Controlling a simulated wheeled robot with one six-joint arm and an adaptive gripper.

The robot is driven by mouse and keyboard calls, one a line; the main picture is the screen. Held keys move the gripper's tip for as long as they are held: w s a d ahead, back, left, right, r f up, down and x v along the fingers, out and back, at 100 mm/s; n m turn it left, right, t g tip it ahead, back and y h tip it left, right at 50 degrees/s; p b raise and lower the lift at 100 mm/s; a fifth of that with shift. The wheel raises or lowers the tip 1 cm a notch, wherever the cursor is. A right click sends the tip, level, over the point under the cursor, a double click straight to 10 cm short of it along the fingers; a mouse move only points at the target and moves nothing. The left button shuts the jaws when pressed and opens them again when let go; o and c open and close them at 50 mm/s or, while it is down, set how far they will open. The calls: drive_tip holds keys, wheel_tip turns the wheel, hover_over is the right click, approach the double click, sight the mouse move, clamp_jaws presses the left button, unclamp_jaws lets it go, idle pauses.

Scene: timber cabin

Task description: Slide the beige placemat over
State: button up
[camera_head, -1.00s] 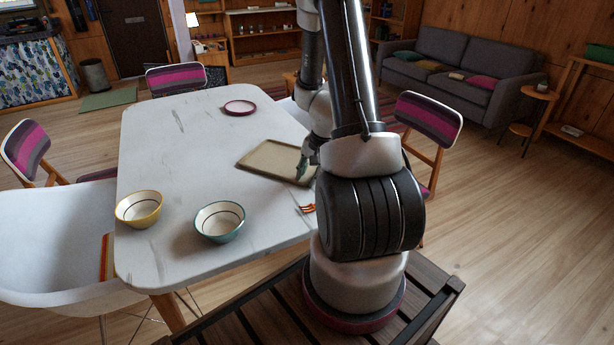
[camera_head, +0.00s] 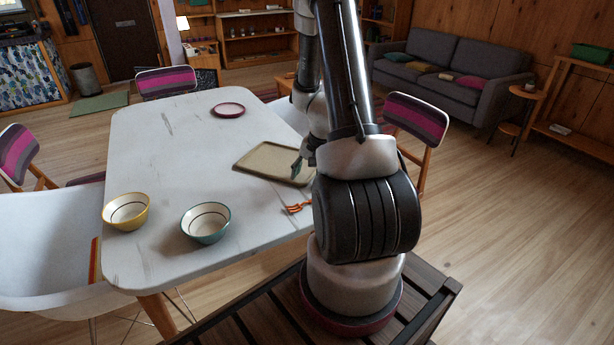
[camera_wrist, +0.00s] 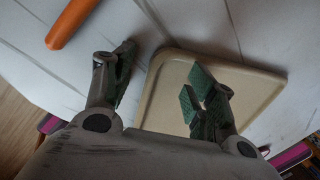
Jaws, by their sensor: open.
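The beige placemat (camera_head: 268,163), a rectangle with a raised-looking rim, lies flat on the white table (camera_head: 175,150) toward its right side. In the wrist view the placemat (camera_wrist: 165,92) lies beneath my gripper (camera_wrist: 160,77). My gripper is open and empty, with one green-padded finger over the placemat and the other just outside its edge. In the head view my gripper (camera_head: 297,168) is at the placemat's right end, partly hidden by my arm. I cannot tell whether the fingers touch the placemat.
A yellow bowl (camera_head: 127,211) and a teal bowl (camera_head: 206,223) stand near the table's front. A pink-rimmed plate (camera_head: 228,110) lies at the back. The table's middle is clear.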

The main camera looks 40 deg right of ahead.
drive_tip(key=shift+r, duration=0.1)
drive_tip(key=v, duration=1.1)
drive_tip(key=shift+r, duration=0.4)
drive_tip(key=shift+d, duration=0.1)
drive_tip(key=s+a+r+n, duration=0.6)
drive_tip(key=s+a+r, duration=0.2)
drive_tip(key=r, duration=0.2)
drive_tip(key=s+a+r+n+t+h, duration=0.1)
drive_tip(key=s+a+r+n, duration=0.6)
drive_tip(key=r, duration=0.4)
drive_tip(key=shift+s+a+t, duration=0.3)
drive_tip(key=shift+s+a, duration=0.2)
drive_tip(key=shift+a, duration=0.15)
